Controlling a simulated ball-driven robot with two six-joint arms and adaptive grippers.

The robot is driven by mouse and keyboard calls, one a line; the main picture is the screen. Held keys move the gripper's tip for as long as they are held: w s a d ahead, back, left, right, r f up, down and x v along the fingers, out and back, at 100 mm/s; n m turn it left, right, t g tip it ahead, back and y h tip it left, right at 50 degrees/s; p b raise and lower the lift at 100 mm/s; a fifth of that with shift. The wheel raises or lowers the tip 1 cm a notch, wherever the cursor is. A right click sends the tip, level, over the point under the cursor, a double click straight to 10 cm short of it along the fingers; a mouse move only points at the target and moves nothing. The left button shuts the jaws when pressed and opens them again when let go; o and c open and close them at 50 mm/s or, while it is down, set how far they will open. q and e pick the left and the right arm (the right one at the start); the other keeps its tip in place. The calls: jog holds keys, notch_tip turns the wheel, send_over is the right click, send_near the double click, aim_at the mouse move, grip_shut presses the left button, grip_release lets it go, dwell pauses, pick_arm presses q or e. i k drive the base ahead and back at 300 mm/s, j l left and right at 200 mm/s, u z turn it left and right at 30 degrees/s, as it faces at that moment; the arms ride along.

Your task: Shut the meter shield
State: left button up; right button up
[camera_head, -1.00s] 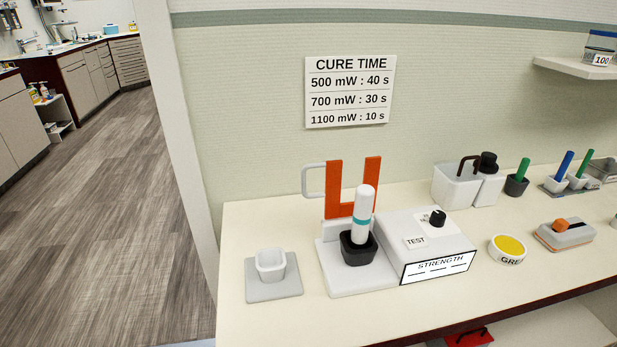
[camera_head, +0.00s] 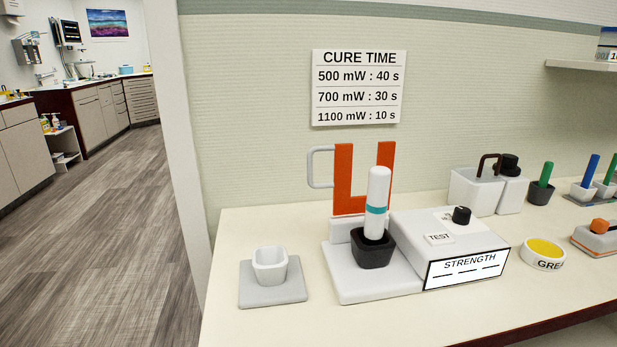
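The meter (camera_head: 455,240) is a white box with a knob, a TEST button and a STRENGTH display with dashes. Its white base (camera_head: 375,290) extends to the left and bears a black cup. A white curing light with a teal band (camera_head: 377,195) stands upright in the black cup (camera_head: 373,250). The orange U-shaped shield (camera_head: 344,180) stands upright behind the light, at the back of the base. A grey loop handle (camera_head: 320,167) sticks out from its left side. Neither of my grippers shows in the head view.
A small white cup on a grey plate (camera_head: 272,297) stands left of the meter. A yellow-topped round dish (camera_head: 544,252) and an orange-knobbed device (camera_head: 600,238) are at the right. White containers (camera_head: 476,190) stand behind. A CURE TIME sign (camera_head: 358,88) hangs on the wall.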

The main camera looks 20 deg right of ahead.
aim_at(344, 203)
jog(key=k+j, duration=0.15)
jog(key=j, duration=0.3)
jog(key=k+j, duration=0.1)
jog(key=j, duration=0.35)
jog(key=k+j, duration=0.15)
jog(key=j, duration=0.3)
jog(key=k+j, duration=0.1)
jog(key=j, duration=0.35)
jog(key=k+j, duration=0.15)
jog(key=j, duration=0.3)
jog(key=u, duration=0.05)
